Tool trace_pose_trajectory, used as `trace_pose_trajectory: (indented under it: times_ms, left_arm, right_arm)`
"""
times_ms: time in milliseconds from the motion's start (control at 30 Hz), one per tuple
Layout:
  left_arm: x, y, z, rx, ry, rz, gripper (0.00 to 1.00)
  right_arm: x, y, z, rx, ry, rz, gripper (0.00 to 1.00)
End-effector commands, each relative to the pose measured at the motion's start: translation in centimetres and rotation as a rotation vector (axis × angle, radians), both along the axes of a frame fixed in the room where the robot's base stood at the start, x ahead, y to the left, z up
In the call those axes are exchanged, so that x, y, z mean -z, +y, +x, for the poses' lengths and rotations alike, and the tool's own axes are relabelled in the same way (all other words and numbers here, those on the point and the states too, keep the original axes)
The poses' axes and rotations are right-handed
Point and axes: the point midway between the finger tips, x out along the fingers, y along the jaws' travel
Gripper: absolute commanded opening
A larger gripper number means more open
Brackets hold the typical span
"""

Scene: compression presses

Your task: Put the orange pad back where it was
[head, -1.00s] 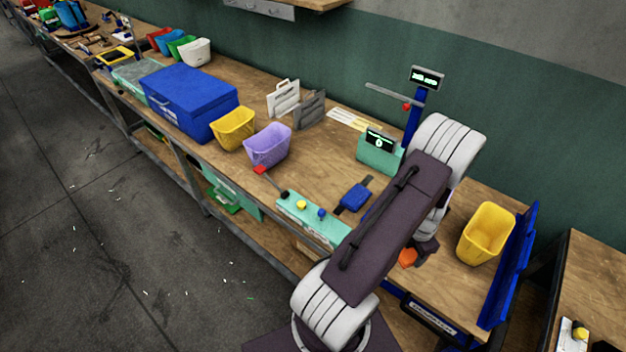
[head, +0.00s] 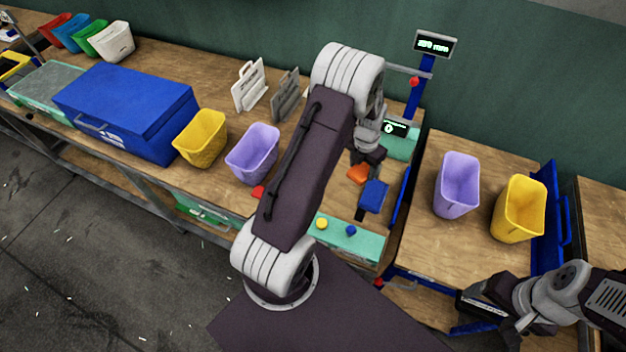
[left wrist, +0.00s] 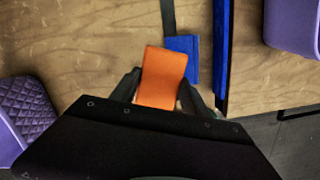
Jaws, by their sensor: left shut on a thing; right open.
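The orange pad (head: 358,174) is held above the wooden bench by my left gripper (head: 366,160), beside a blue block with a dark strap (head: 374,196). In the left wrist view the orange pad (left wrist: 162,78) sits between the two dark fingers of my left gripper (left wrist: 162,92), which is shut on it. The blue block (left wrist: 183,55) shows just behind and right of the pad there; I cannot tell whether they touch. My right gripper (head: 488,298) is low at the right, by the front edge of the right-hand table, open and empty.
A teal button box (head: 345,238) lies at the bench's front edge; a teal display unit (head: 398,140) stands behind. Purple (head: 252,153) and yellow (head: 201,138) bins stand left. Another purple bin (head: 458,185) and yellow bin (head: 520,208) stand on the right-hand table, across a gap.

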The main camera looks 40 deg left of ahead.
Motion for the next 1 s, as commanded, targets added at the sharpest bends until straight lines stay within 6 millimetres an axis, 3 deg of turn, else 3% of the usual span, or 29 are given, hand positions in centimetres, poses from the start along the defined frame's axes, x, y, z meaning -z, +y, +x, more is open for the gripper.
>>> trace_pose_trajectory:
  times_ms: [200,333,700,833,1000]
  left_arm:
    - [0.1,-1.0,0.2,0.024,0.000,0.000,0.15]
    - [0.4,-0.5,-0.1,0.022,0.002,-0.001,0.15]
    - [6.0,7.5,-4.8,0.016,0.002,-0.002,0.15]
    - [7.0,8.9,-5.5,0.022,0.001,0.000,0.15]
    - [7.5,9.2,-5.7,0.024,0.001,-0.001,0.15]
  right_arm:
    - [0.2,0.0,0.0,0.000,0.000,0.000,0.75]
    - [0.1,0.0,0.0,0.000,0.000,0.000,0.75]
    - [-0.2,0.0,0.0,0.000,0.000,0.000,0.75]
    - [0.0,0.0,0.0,0.000,0.000,0.000,0.75]
    - [0.1,0.0,0.0,0.000,0.000,0.000,0.75]
